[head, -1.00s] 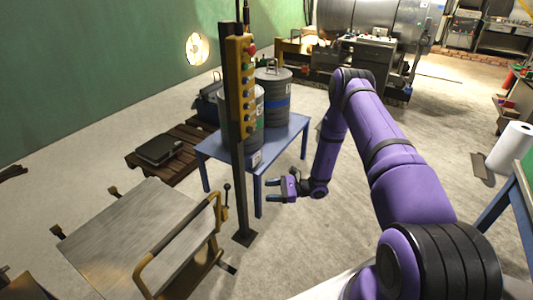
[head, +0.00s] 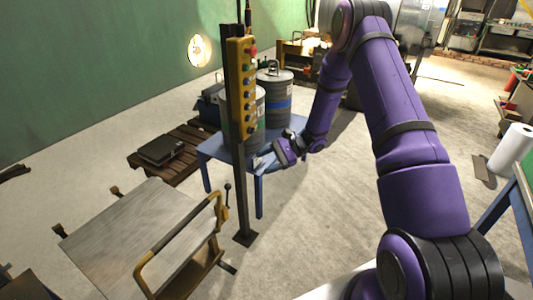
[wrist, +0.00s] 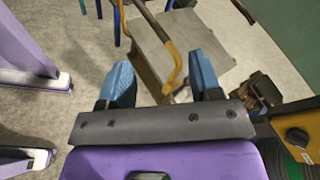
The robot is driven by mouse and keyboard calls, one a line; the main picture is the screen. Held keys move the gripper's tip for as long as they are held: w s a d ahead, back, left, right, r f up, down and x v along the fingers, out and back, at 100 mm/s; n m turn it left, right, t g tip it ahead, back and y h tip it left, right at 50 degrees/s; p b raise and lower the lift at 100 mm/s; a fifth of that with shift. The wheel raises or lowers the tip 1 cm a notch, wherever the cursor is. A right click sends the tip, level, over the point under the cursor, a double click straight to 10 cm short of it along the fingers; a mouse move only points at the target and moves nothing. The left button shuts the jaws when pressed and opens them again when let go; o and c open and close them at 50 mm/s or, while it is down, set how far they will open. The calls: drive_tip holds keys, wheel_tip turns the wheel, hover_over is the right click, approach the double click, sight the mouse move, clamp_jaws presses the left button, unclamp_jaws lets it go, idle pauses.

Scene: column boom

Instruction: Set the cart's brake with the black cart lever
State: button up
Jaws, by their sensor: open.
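The cart (head: 130,232) stands at the lower left of the head view, with a flat metal top and a yellow rail handle (head: 176,238). The black cart lever (head: 227,194) stands upright with a round knob at the cart's right corner, beside the handle. I cannot make out the lever clearly there.
A dark column (head: 237,150) with a yellow button box (head: 241,90) stands close to my gripper; the box also shows in the wrist view (wrist: 297,137). Behind are a blue table (head: 215,150) with drums (head: 275,95) and a wooden pallet (head: 190,140). Floor right of the column is clear.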

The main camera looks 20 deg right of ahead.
drive_tip(key=shift+n+g+h, duration=0.5)
drive_tip(key=shift+n+g, duration=0.1)
drive_tip(key=shift+n, duration=0.3)
drive_tip(key=shift+s+a+r, duration=0.15)
drive_tip(key=shift+s+r, duration=0.15)
drive_tip(key=shift+r, duration=0.55)
drive_tip(key=shift+s+a+r, duration=0.15)
drive_tip(key=shift+s+r, duration=0.1)
drive_tip(key=shift+r, duration=0.6)
drive_tip(key=shift+s+a+r, duration=0.15)
drive_tip(key=shift+s+r, duration=0.15)
drive_tip(key=shift+r, duration=0.55)
